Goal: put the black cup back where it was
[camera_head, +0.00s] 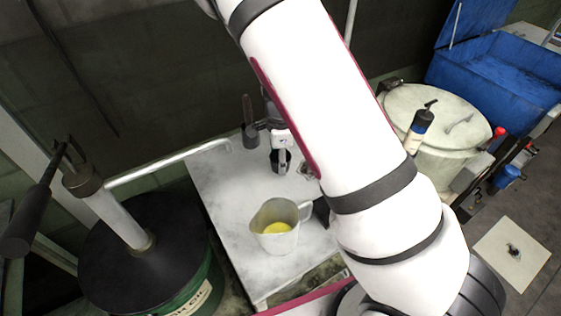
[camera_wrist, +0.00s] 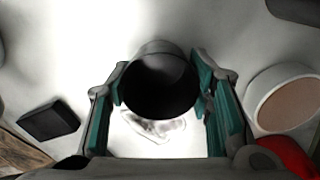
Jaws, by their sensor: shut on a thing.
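The black cup (camera_wrist: 160,86) is between the teal-padded fingers of my gripper (camera_wrist: 160,98), shut on it from both sides, its dark open mouth towards the wrist camera. In the head view the cup (camera_head: 281,161) shows small below my wrist, over the middle of the white tabletop (camera_head: 225,190). Whether its base touches the top or hangs just above it I cannot tell. My arm hides part of the right side of the table.
A pitcher (camera_head: 276,226) with yellow contents stands at the table's front. A dark holder with a handle (camera_head: 250,134) stands at the back. The wrist view shows a black block (camera_wrist: 48,120) at left and a round white container (camera_wrist: 284,99) at right. The table's left part is clear.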

